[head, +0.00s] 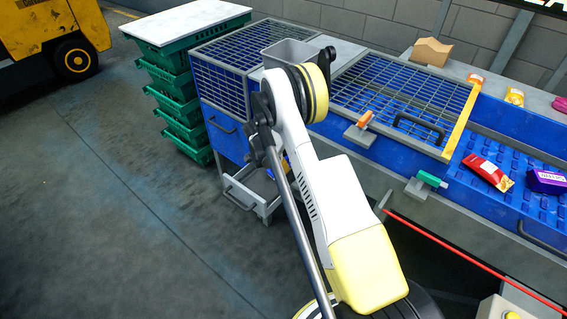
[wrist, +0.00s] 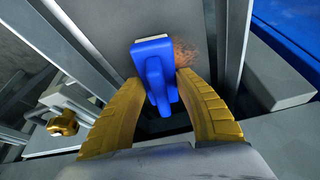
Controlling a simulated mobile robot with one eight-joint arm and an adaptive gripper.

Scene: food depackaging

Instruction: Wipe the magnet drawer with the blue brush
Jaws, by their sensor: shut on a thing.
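My gripper (wrist: 158,105) is shut on the blue brush (wrist: 152,62), with one yellow finger on each side of its handle. The brush head points away from the gripper, and a pale strip shows along its far edge. The brush is over a grey surface (wrist: 199,22) that looks like part of the magnet drawer. A patch of brown residue (wrist: 186,54) lies on it, just right of the brush. I cannot tell whether the bristles touch the surface. In the head view the magnet drawer (head: 236,183) appears pulled out low under the blue cabinet; my arm hides much of it.
Green crates (head: 178,95) are stacked left of the cabinet. A grey bin (head: 287,52) stands on top behind my arm. A red packet (head: 488,173) and a purple box (head: 545,180) lie on the blue belt at right.

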